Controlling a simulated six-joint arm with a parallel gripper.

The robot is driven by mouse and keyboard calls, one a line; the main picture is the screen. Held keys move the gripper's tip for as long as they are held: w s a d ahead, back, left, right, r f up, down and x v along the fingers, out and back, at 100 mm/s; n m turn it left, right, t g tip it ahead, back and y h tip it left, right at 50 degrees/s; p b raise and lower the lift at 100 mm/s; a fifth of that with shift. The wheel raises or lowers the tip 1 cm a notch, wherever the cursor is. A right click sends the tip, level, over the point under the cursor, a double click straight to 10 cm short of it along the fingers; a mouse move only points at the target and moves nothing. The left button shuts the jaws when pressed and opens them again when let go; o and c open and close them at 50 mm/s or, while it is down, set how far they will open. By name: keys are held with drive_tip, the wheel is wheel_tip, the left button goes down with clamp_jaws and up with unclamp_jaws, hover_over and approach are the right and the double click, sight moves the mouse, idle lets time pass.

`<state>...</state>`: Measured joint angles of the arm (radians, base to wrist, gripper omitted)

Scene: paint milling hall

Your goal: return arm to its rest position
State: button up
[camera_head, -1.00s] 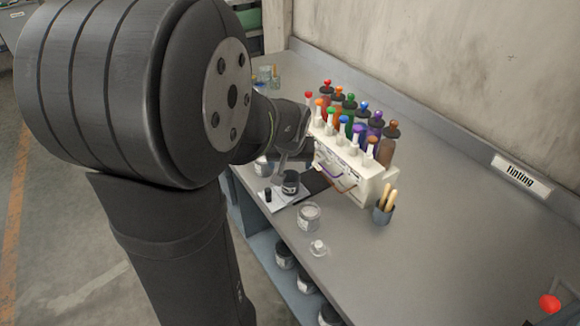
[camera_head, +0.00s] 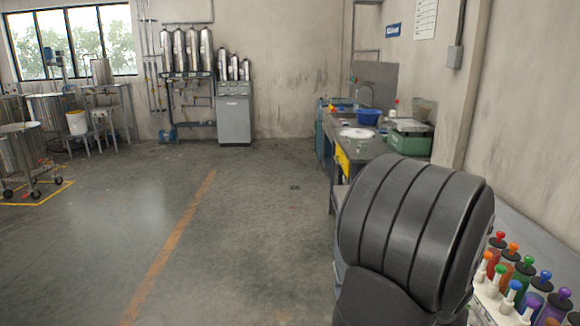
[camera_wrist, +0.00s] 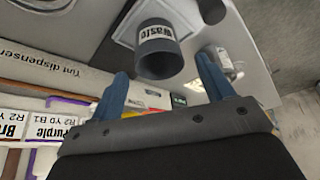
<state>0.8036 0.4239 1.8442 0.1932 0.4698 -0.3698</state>
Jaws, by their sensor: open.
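My gripper (camera_wrist: 162,66) shows in the wrist view with its two blue fingers spread apart and nothing between them. A dark grey cup labelled "Waste" (camera_wrist: 158,58) stands beyond the fingertips, on or beside a white plate (camera_wrist: 130,25). In the head view my arm's dark ribbed joint fills the lower right, and my gripper is hidden from that view.
The tint dispenser (camera_wrist: 45,68) with colour labels lies left in the wrist view; its coloured bottles (camera_head: 525,267) show at the head view's right edge. A small labelled jar (camera_wrist: 224,62) stands right of the cup.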

drive_tip(key=x, duration=0.5)
drive_tip(key=shift+f, duration=0.1)
drive_tip(key=shift+o, duration=0.5)
